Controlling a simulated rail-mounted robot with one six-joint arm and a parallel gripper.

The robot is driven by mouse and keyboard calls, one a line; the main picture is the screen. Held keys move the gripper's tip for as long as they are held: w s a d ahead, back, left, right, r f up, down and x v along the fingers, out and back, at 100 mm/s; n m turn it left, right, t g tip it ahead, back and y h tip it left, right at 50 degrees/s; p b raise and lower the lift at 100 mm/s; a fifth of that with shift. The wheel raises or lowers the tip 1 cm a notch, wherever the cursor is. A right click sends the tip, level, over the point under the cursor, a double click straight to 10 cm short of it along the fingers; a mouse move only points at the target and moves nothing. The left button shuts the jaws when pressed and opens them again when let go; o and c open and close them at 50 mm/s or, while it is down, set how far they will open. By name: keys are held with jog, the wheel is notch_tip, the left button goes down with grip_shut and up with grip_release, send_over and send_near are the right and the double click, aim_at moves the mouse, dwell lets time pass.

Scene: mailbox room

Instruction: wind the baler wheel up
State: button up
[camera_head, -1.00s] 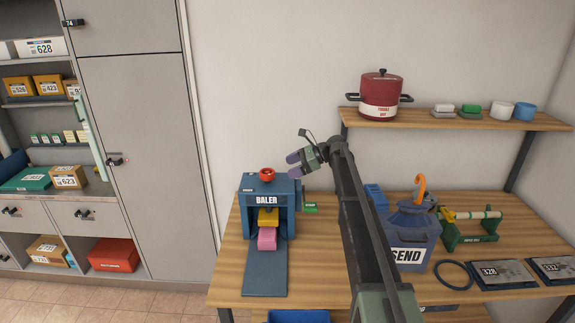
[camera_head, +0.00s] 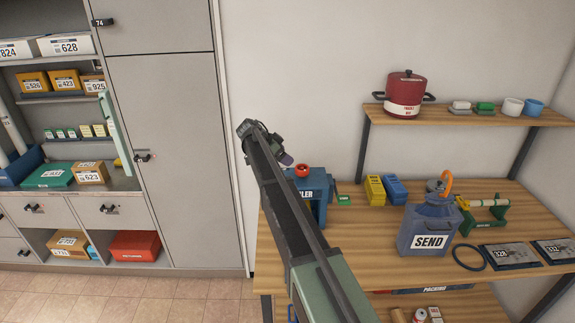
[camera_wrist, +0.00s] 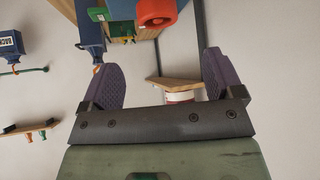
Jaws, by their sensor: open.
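The blue baler (camera_head: 318,188) stands at the left end of the wooden table, and my arm covers its left part and front. The red baler wheel (camera_head: 302,170) is on its top. My gripper (camera_head: 285,157), with purple fingers, is just left of the wheel and a little above it in the head view. In the wrist view my gripper (camera_wrist: 162,75) has its fingers wide apart with nothing between them. The wheel (camera_wrist: 157,12) shows there at the top edge, partly cut off, beyond the fingers and apart from them.
A green START button (camera_head: 343,200) sits right of the baler. A shelf (camera_head: 460,116) holds a red pot (camera_head: 404,94). Grey cabinets are on the left.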

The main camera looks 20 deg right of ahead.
aim_at(302, 167)
jog(key=b+x, duration=0.7)
jog(key=x, duration=0.4)
jog(key=shift+s+a+b, duration=0.1)
jog(key=shift+b, duration=0.2)
jog(key=shift+d, duration=0.2)
jog(key=c, duration=0.9)
